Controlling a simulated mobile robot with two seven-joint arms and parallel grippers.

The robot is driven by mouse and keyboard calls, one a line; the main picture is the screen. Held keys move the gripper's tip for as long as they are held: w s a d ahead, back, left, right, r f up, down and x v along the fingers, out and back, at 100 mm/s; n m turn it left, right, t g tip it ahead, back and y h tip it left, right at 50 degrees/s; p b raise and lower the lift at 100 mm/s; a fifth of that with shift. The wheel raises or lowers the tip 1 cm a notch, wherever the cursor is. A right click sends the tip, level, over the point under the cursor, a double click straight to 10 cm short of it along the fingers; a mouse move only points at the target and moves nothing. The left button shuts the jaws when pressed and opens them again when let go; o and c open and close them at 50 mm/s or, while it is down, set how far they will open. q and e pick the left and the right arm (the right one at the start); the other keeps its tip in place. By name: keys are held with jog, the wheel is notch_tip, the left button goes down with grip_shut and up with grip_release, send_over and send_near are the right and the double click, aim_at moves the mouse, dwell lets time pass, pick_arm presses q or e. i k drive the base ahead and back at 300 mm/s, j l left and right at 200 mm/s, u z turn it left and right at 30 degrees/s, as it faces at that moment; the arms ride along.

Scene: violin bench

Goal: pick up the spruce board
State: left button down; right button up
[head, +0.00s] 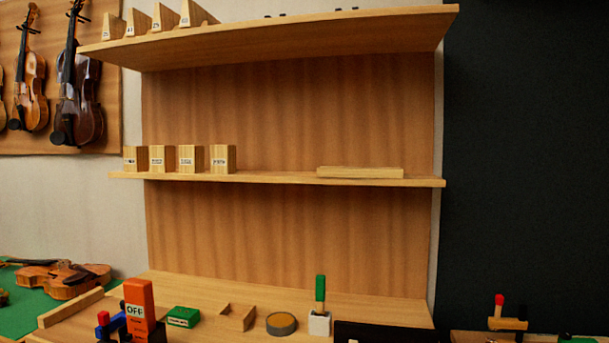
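A long, flat pale wooden board (360,172) lies on the right part of the middle shelf (280,179). It carries no readable label, and it is the only flat board on that shelf. Neither of my grippers is in the head view.
Several labelled wood blocks (221,159) stand on the middle shelf's left, with wedges (191,14) on the top shelf (290,40). Below are an orange OFF block (139,303), a green box (183,317), a round tin (281,323) and a green-handled tool (320,289). The middle shelf's centre is clear.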

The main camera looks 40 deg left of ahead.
aim_at(348, 173)
jog(key=u, duration=1.55)
jog(key=i+u, duration=0.3)
jog(key=i+l+u, duration=0.15)
jog(key=u, duration=0.15)
jog(key=i, duration=0.05)
